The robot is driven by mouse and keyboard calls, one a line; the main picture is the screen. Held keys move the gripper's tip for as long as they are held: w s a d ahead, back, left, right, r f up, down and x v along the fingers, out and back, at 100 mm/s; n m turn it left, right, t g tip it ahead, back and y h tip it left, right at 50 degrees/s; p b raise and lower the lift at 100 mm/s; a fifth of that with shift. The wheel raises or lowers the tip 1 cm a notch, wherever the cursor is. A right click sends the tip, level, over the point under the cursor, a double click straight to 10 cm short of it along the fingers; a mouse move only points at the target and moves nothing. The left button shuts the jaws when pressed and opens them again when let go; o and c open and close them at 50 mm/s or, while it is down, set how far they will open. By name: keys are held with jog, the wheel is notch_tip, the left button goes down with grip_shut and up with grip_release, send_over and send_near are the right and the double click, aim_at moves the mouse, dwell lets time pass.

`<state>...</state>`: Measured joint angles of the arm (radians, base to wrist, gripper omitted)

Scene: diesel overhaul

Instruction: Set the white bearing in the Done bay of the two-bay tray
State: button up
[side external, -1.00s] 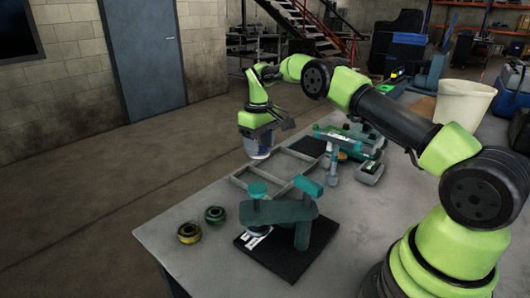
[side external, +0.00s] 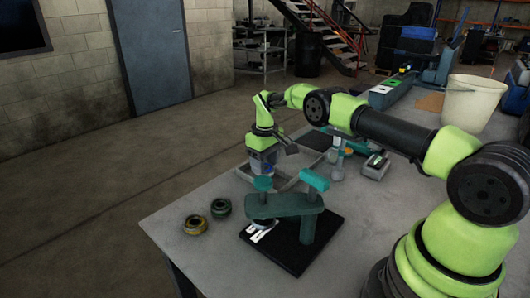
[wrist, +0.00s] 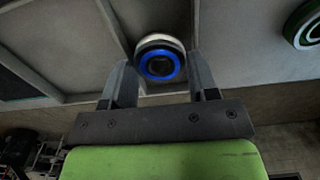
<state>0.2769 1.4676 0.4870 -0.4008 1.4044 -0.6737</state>
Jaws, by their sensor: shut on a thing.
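The white bearing (wrist: 158,40), a pale ring with a blue inner ring, sits between the two fingers of my gripper (wrist: 160,72) in the wrist view. My gripper is shut on it. In the side view my gripper (side external: 264,172) is low at the grey two-bay tray (side external: 292,182), partly behind the teal press. The press hides much of the tray and the bearing. The tray's walls also show at the upper left of the wrist view (wrist: 40,76). I cannot tell whether the bearing touches the tray floor, and no bay label is readable.
The teal press (side external: 285,205) on its black base (side external: 290,250) stands close in front of the tray. A green-ringed bearing (side external: 221,208) and a yellow-ringed bearing (side external: 195,225) lie near the table's left edge. More equipment (side external: 372,165) stands behind the press.

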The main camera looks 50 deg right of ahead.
jog(key=shift+f, duration=0.5)
jog(key=shift+f, duration=0.2)
dwell(0.6)
jog(key=o, duration=1.3)
jog(key=shift+r, duration=3.5)
jog(key=shift+r, duration=2)
